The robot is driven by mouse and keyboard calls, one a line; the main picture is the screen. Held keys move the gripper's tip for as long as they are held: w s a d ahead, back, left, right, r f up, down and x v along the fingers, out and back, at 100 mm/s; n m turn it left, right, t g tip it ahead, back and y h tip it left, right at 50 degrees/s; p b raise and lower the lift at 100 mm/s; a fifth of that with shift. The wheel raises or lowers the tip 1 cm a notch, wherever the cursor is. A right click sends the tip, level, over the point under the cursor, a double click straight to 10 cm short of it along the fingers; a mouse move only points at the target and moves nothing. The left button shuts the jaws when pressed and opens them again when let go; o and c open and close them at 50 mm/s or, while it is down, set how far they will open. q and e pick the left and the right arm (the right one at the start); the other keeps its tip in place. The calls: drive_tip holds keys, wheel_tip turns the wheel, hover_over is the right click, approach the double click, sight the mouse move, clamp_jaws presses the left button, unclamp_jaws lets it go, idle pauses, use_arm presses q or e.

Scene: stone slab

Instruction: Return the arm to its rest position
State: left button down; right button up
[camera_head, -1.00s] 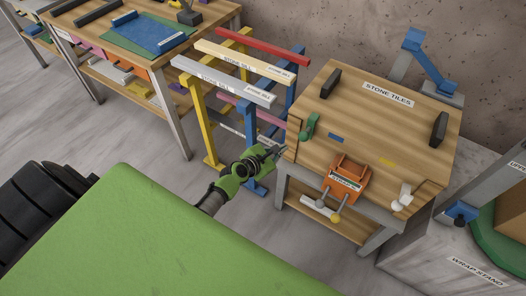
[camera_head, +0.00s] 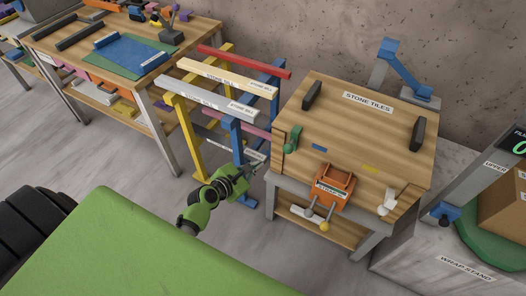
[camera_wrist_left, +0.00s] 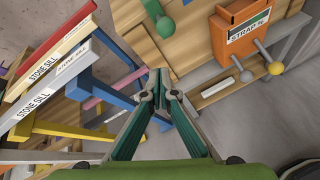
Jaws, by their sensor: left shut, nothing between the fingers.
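My left gripper (camera_head: 258,171) shows in the head view as a green and dark wrist with grey fingers, beside the left front corner of the wooden table labelled STONE TILES (camera_head: 400,125). In the left wrist view the gripper (camera_wrist_left: 159,78) has its green fingers meeting at the tips, with nothing between them. The fingertips point at the gap between the table and the rack of stone sills (camera_head: 215,102). I cannot tell whether they touch the table. My right gripper does not show.
The orange strap box (camera_head: 334,187) sits at the table's front edge, and it also shows in the left wrist view (camera_wrist_left: 238,38). A green clamp (camera_head: 292,139) is at the left edge. A wrap stand (camera_head: 440,262) stands right. Open floor (camera_head: 95,155) lies left.

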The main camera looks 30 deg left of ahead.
use_arm(q)
drive_tip(key=s+d+f+m+g+b, duration=0.1)
drive_tip(key=s+d+f+m+g, duration=0.15)
drive_tip(key=s+f+m, duration=0.8)
drive_tip(key=s+d+f+m+g+b, duration=0.15)
drive_tip(key=s+f+m+g, duration=0.45)
drive_tip(key=f, duration=1)
drive_tip(key=s+f+m+g, duration=0.1)
drive_tip(key=s+f+m, duration=0.3)
drive_tip(key=s, duration=0.5)
drive_tip(key=s+f+m+g+y+b, duration=0.1)
drive_tip(key=s+f+m, duration=0.4)
drive_tip(key=s, duration=0.5)
drive_tip(key=s+f+m+g+y+b, duration=0.1)
drive_tip(key=s+f+m, duration=0.4)
drive_tip(key=s, duration=0.5)
drive_tip(key=shift+a+m, duration=0.15)
drive_tip(key=shift+m, duration=0.6)
